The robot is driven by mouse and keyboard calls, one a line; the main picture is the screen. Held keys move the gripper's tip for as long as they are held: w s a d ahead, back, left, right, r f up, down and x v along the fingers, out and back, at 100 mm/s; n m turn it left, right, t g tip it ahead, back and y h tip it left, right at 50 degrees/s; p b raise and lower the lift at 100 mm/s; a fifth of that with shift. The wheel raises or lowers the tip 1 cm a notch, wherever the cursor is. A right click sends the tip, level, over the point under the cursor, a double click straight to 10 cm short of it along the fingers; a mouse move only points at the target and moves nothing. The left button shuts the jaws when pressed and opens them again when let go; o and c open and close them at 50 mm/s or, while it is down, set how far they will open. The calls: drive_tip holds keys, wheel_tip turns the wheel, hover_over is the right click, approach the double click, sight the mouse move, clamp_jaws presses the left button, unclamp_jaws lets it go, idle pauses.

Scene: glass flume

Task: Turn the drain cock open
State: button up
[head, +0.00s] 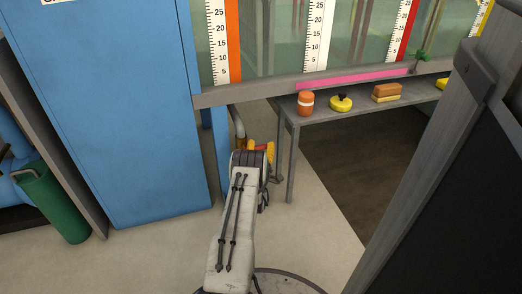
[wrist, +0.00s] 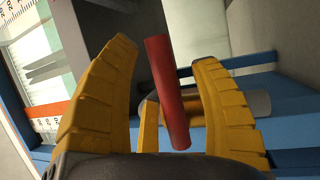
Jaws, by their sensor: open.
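The drain cock's red lever (wrist: 170,95) shows as a bar in the wrist view, running nearly upright in the picture. My gripper (wrist: 165,53) has its ribbed yellow fingers spread apart, one on each side of the lever. A gap shows between the lever and each finger, so it is not clamped. A grey pipe (wrist: 262,103) lies behind the right finger. In the head view the pipe (head: 238,123) comes down beside the blue cabinet, and my gripper (head: 261,148) is just below it. My arm hides most of the cock there.
A blue cabinet (head: 110,110) stands left of my arm. A grey bench (head: 350,102) at right holds several small objects under the glass flume (head: 270,40). A green cylinder (head: 52,203) stands at far left. A dark grey post (head: 440,180) is at right.

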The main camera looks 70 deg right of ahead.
drive_tip(key=shift+o, duration=0.2)
drive_tip(key=shift+d+r, duration=0.1)
drive_tip(key=shift+d, duration=0.15)
clamp_jaws()
idle(0.4)
